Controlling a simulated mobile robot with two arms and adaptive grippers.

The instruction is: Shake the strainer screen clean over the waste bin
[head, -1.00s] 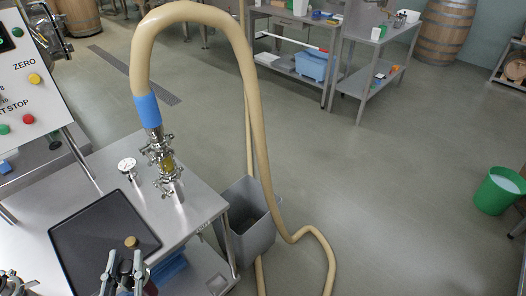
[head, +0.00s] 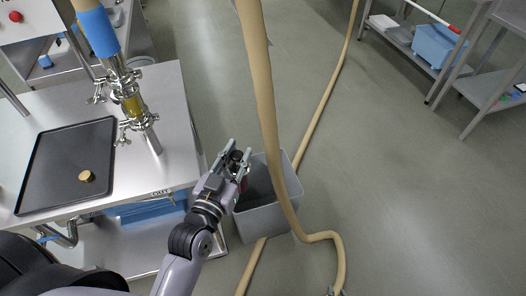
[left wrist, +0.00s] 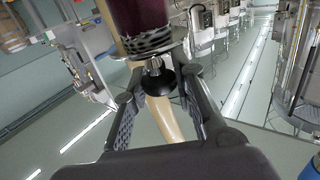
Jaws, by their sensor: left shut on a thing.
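My left gripper (head: 235,163) is shut on the strainer screen and holds it above the left rim of the grey waste bin (head: 296,197). In the left wrist view, the strainer screen (left wrist: 146,18) is a dark red cylinder with a metal mesh band and a black knob between my fingers (left wrist: 160,85). In the head view only a small dark red part of it (head: 243,184) shows beside the fingers.
A steel table (head: 172,102) on the left carries a black tray (head: 62,160) with a small brass-coloured round piece (head: 87,176) and clamped pipe fittings (head: 130,102). A beige hose (head: 262,95) hangs in front of the bin and runs over the floor. Open floor (head: 410,190) lies right.

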